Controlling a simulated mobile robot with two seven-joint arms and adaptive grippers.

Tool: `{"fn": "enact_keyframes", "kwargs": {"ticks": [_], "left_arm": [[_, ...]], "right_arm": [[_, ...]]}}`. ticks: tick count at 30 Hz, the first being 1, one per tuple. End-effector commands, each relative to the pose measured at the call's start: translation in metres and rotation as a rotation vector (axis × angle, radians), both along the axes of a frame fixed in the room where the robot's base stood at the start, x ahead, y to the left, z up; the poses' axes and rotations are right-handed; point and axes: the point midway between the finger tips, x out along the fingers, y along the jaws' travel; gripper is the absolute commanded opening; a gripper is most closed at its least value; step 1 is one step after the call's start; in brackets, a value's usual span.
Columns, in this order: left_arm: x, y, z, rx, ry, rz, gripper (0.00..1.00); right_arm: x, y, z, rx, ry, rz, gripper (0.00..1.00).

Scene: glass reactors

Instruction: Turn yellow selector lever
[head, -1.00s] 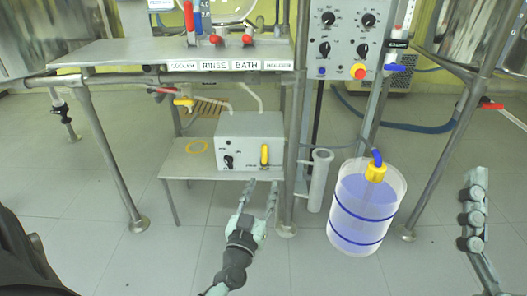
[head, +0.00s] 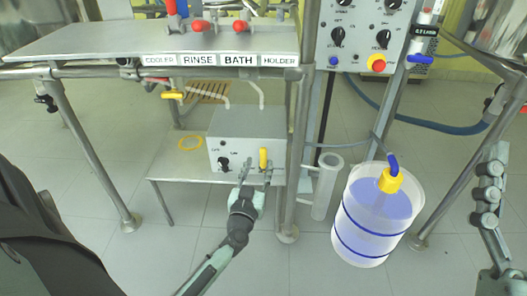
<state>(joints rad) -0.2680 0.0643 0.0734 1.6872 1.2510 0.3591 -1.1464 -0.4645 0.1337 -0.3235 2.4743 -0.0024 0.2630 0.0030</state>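The yellow selector lever (head: 263,158) stands upright on the right of the front face of a grey control box (head: 246,122), beside a black knob (head: 223,163). My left gripper (head: 257,172) is open, its two fingers apart and pointing at the box. Its fingertips are just below and around the lever's lower end; I cannot tell whether they touch it. My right gripper (head: 494,165) is at the right edge, away from the box, and its finger state is unclear.
The box sits on a low metal shelf (head: 165,172) under a bench with labels such as RINSE and BATH. A steel post (head: 296,150) and a clear cylinder (head: 326,185) stand right of it. A blue-banded container (head: 370,230) stands further right.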

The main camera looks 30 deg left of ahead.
Motion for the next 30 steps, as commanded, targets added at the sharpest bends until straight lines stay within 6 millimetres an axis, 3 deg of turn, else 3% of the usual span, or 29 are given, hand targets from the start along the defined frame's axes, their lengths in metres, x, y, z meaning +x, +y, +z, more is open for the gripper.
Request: {"fn": "enact_keyframes", "kwargs": {"ticks": [9,21,30], "left_arm": [[0.046,0.019,0.000,0.001,-0.002,0.000,0.40],[0.055,0.023,0.000,0.000,0.000,0.000,0.40],[0.054,0.023,0.000,0.000,0.000,0.000,0.04]], "right_arm": [[-0.012,-0.007,0.011,0.038,-0.117,-0.010,0.79],[-0.015,-0.009,0.015,0.048,-0.149,-0.012,0.79],[-0.015,-0.009,0.015,0.047,-0.149,-0.012,0.79]]}}
